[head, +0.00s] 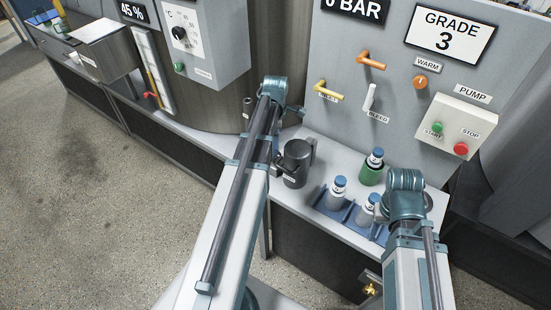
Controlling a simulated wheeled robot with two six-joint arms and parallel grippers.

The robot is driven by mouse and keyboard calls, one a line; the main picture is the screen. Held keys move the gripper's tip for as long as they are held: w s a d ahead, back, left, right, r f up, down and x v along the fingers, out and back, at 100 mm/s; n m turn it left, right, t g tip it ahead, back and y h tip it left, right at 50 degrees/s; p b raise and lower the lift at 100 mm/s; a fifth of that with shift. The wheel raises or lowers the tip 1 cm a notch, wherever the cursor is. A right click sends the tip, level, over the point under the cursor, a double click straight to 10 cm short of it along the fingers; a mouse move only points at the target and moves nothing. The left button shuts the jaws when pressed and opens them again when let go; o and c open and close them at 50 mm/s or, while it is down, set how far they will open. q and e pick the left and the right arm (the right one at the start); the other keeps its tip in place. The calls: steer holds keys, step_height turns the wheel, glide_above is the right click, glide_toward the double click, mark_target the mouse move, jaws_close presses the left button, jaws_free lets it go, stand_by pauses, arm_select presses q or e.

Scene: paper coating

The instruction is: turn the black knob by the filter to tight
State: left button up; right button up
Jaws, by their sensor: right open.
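My right gripper (381,213) is open beside a white bottle with a blue cap (366,209); the fingers are small and partly covered by the wrist.
A blue rack (333,207) holds white bottles, with a green-based bottle (372,168) behind it. The upright panel carries an orange lever (371,60), a yellow lever (329,92), a white lever (369,97) and a pump box (449,125). Open floor lies at left.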

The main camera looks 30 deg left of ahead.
mark_target(275, 157)
arm_select(q)
step_height(275, 157, down, 6)
steer(key=b, duration=0.4)
steer(key=shift+b, duration=0.4)
steer(key=shift+r, duration=0.1)
jaws_close()
